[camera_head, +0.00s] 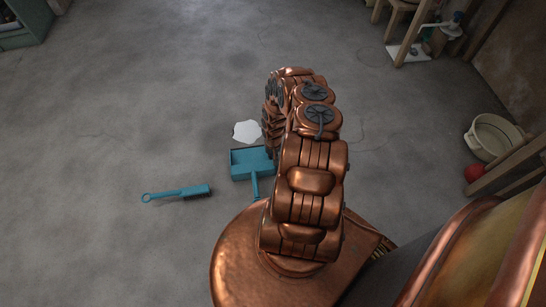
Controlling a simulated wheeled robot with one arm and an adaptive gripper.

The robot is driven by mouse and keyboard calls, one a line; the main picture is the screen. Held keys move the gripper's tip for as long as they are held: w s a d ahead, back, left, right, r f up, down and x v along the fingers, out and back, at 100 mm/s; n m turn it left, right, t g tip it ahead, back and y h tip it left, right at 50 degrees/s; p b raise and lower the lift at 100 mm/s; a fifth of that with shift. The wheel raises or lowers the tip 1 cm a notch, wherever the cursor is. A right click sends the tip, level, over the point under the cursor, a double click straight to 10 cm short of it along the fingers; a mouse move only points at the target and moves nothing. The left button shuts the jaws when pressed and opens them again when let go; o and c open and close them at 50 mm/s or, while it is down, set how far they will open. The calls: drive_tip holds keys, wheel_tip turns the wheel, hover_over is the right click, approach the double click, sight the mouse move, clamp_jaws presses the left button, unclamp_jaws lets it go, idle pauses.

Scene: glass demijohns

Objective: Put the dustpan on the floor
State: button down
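The teal dustpan (250,163) is left of my copper-coloured arm, with its handle pointing down the picture toward my base. Its right edge meets the outline of my arm. I cannot tell whether it rests flat on the floor (100,105) or is held just above it. My arm folds over, and its far end comes down close to the dustpan's right side. My gripper's fingers are hidden behind the arm links, so their hold on anything does not show.
A teal hand brush (178,193) lies on the floor to the left. A white flat patch (253,131) lies just beyond the dustpan. A pale basin (492,137) and a red ball (474,173) are at the right, near wooden furniture. The floor at left is clear.

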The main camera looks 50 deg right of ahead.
drive_tip(key=c, duration=1.3)
unclamp_jaws()
